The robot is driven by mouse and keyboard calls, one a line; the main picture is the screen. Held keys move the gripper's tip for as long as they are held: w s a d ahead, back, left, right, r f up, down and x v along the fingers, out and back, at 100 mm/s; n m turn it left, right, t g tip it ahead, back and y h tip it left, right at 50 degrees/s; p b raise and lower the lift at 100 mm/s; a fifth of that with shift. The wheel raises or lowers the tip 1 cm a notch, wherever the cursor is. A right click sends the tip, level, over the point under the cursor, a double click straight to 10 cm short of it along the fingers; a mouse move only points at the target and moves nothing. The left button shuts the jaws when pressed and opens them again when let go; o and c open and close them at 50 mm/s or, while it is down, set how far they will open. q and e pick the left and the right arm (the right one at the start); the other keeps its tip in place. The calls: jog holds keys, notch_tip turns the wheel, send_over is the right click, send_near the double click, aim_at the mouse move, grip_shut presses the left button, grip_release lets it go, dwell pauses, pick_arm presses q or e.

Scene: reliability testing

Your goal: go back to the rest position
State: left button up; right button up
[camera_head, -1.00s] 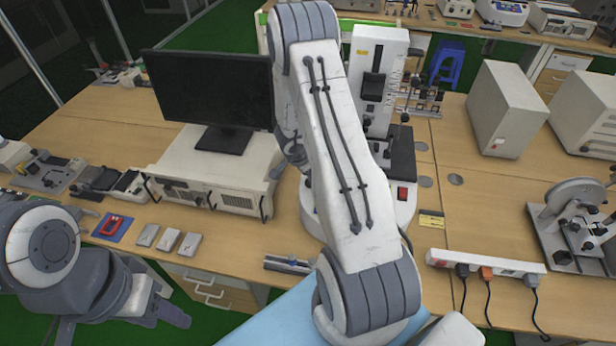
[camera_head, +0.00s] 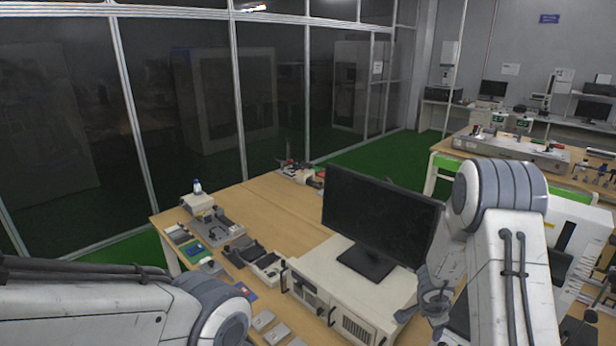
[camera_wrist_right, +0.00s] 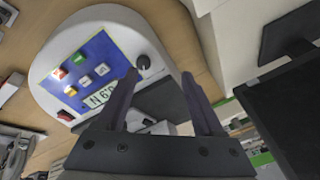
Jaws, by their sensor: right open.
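My right gripper (camera_head: 437,303) hangs below my bent right arm in the head view, just right of the black monitor (camera_head: 380,218). The wrist view shows its two dark fingers (camera_wrist_right: 160,75) spread apart with nothing held between them. Beyond the fingers is a white tester (camera_wrist_right: 48,70) with a blue panel of coloured buttons, a small display and a black knob. My left arm enters at the lower left of the head view; its gripper is out of the picture.
The monitor stands on a white instrument box (camera_head: 345,300) close to the right gripper. Small devices and grey blocks (camera_head: 263,320) lie on the wooden bench (camera_head: 285,215). A glass partition (camera_head: 200,110) stands behind. Another bench (camera_head: 500,150) is at the right.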

jog(key=w+a+r+n+t+y+b, duration=0.1)
jog(key=w+a+r+n, duration=0.1)
jog(key=a, duration=0.4)
jog(key=w+a+r+n+t+y+b, duration=0.1)
jog(key=a+n+b, duration=0.1)
jog(key=a, duration=0.4)
jog(key=s+a+r+n+g+y+b, duration=0.1)
jog(key=s+a+r+n+y+b, duration=0.2)
jog(key=a, duration=0.5)
jog(key=s+a+r+n+y+b, duration=0.1)
jog(key=s+a+n, duration=0.35)
jog(key=a, duration=0.45)
jog(key=s+a+n+g+b, duration=0.2)
jog(key=s+a+n, duration=0.15)
jog(key=s, duration=0.45)
jog(key=s+a+n+g+b, duration=0.1)
jog(key=s+a+n+b, duration=0.15)
jog(key=s+n, duration=0.35)
jog(key=s+d+n+g+h+b, duration=0.1)
jog(key=s+d+n, duration=0.2)
jog(key=s, duration=0.6)
jog(key=shift+d+n+h, duration=0.3)
jog(key=shift+d+h, duration=0.05)
jog(key=shift+h, duration=0.05)
